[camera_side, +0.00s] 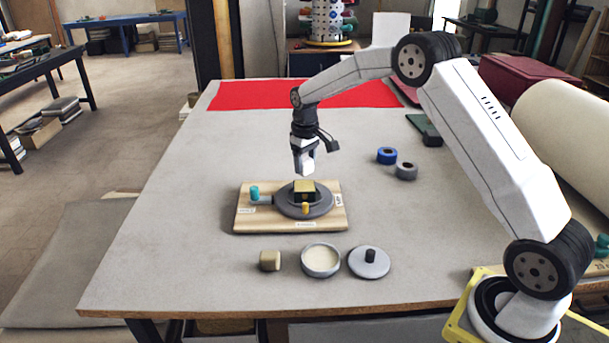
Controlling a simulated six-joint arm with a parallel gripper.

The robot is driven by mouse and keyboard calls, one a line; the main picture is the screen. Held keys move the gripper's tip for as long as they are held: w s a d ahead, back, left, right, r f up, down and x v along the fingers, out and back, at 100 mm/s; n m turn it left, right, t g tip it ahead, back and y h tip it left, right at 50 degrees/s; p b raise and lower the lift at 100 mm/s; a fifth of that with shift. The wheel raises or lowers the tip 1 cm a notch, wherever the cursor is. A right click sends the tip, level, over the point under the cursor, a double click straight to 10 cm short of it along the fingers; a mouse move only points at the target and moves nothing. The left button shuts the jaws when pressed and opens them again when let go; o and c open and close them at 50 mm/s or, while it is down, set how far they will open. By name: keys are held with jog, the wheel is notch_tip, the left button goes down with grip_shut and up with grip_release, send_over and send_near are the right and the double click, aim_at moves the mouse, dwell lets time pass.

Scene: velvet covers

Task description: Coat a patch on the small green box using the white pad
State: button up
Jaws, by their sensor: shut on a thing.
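The small box (304,187) sits on a dark grey round turntable (289,209) on a wooden board (245,220). It looks dark with an olive-gold top, and its exact green is hard to tell. My gripper (304,168) points down just above the box. It is shut on a small pale thing, apparently the white pad, largely hidden by the fingers. A gap seems to show between the gripper tip and the box top, but contact is hard to judge. An open round dish (321,260) with a cream filling stands in front of the board.
A grey lid (369,264) with a black knob lies right of the dish, and a tan block (270,260) left of it. Blue (387,156) and grey (406,171) rings lie behind right. The table's left side is clear.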

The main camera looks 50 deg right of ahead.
jog(key=shift+r, duration=3.15)
jog(key=shift+a, duration=0.15)
